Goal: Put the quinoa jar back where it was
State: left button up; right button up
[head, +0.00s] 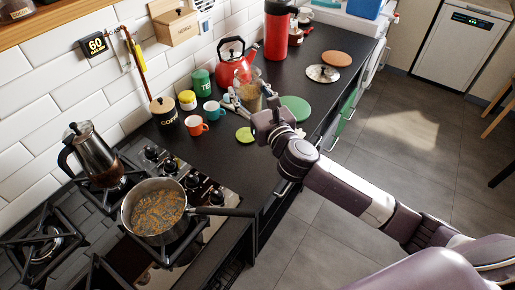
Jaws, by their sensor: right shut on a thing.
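A clear jar with pale tan contents (249,90), which looks like the quinoa jar, is in the head view near the middle of the dark counter. My right gripper (250,98) is shut on it, with the fingers around its sides. The jar stands in front of the red kettle (236,66). The fingers partly cover it, and I cannot tell whether its base touches the counter. A lime green lid (244,134) lies on the counter left of my right wrist. A larger green disc (295,108) lies right of the gripper. My left gripper is not in view.
A teal mug (214,111), an orange mug (195,125), a green tin (202,83) and a coffee canister (164,112) stand left of the jar. A saucepan (158,210) with orange-brown food sits on the hob. The counter near the red canister (276,32) has some free room.

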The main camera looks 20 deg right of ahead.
aim_at(260, 101)
jog(key=shift+s+d+f+h, duration=0.15)
jog(key=shift+s+d, duration=0.1)
jog(key=shift+d, duration=0.3)
jog(key=shift+s+d+r+h, duration=0.1)
jog(key=shift+s+d+h, duration=0.1)
jog(key=shift+d, duration=0.35)
jog(key=shift+s+f+b, duration=0.1)
jog(key=shift+f+b, duration=0.25)
jog(key=shift+f, duration=0.55)
jog(key=f+b, duration=0.2)
jog(key=f, duration=0.3)
jog(key=f+b, duration=0.2)
jog(key=f, duration=0.4)
jog(key=f+b, duration=0.3)
jog(key=f, duration=0.3)
jog(key=shift+w+a, duration=0.25)
jog(key=shift+a, duration=0.15)
jog(key=shift+f, duration=0.3)
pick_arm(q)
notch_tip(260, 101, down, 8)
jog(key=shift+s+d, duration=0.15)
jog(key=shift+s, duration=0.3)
pick_arm(e)
jog(key=shift+d, duration=0.1)
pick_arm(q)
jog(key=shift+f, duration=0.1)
